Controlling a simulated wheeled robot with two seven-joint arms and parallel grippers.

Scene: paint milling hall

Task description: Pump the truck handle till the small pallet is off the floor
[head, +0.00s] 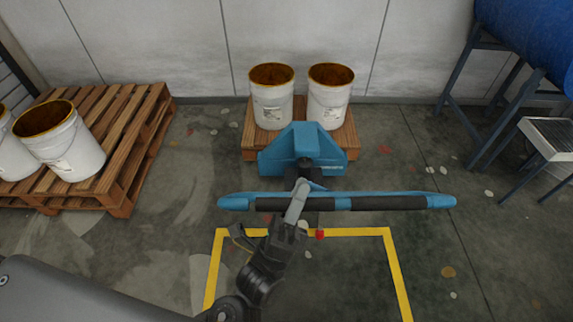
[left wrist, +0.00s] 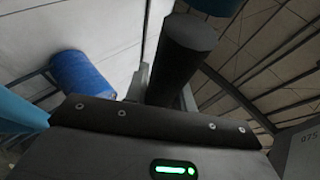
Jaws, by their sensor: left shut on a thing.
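The blue pallet truck (head: 302,145) stands at the small wooden pallet (head: 249,133), which carries two white buckets (head: 272,103) with brown-stained insides. The truck's handle (head: 380,203) is a wide blue bar with black grips, lying across the middle of the head view. My left gripper (head: 299,198) is shut on the handle near its middle. In the left wrist view a dark grip of the handle (left wrist: 183,55) rises from behind the gripper's edge. The gap between the small pallet and the floor cannot be made out. My right gripper is not in view.
A larger pallet (head: 120,190) with white buckets (head: 62,140) stands at the left. A blue drum (head: 530,35) on a metal stand and a small table (head: 550,138) are at the right. Yellow floor tape (head: 396,275) marks open floor in front.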

